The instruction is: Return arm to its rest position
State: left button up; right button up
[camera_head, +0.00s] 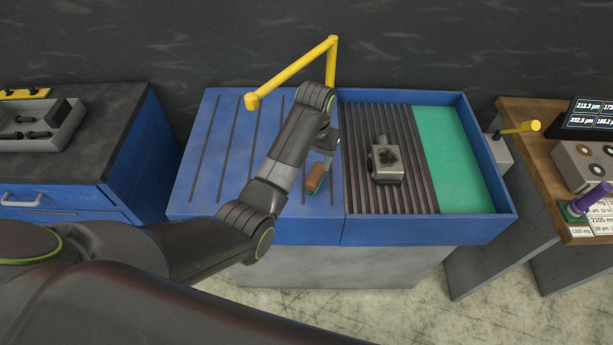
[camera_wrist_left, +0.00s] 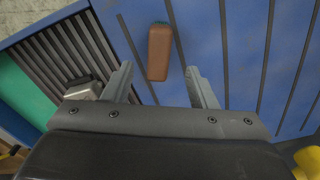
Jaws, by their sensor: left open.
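My left arm reaches from the lower left over the blue slotted table (camera_head: 225,150). My left gripper (camera_head: 323,160) is above the table near the edge of the ribbed section. In the left wrist view its two fingers (camera_wrist_left: 162,85) are spread apart with nothing held. A brown block (camera_head: 315,178) with a dark green end lies on the blue surface, just beyond the fingertips. It also shows in the left wrist view (camera_wrist_left: 159,52), between the finger lines. My right gripper is not in view.
A grey metal engine-like part (camera_head: 386,162) sits on the dark ribbed section (camera_head: 420,195), beside a green panel (camera_head: 455,160). A yellow crane-like arm (camera_head: 295,72) rises behind the table. A dark bench with a grey tray (camera_head: 70,135) stands left; a wooden bench (camera_head: 545,160) stands right.

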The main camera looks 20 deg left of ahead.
pick_arm(q)
jog(key=shift+w+r, duration=0.15)
jog(key=shift+r, duration=0.65)
jog(key=shift+w+d+r, duration=0.1)
jog(key=shift+w, duration=0.1)
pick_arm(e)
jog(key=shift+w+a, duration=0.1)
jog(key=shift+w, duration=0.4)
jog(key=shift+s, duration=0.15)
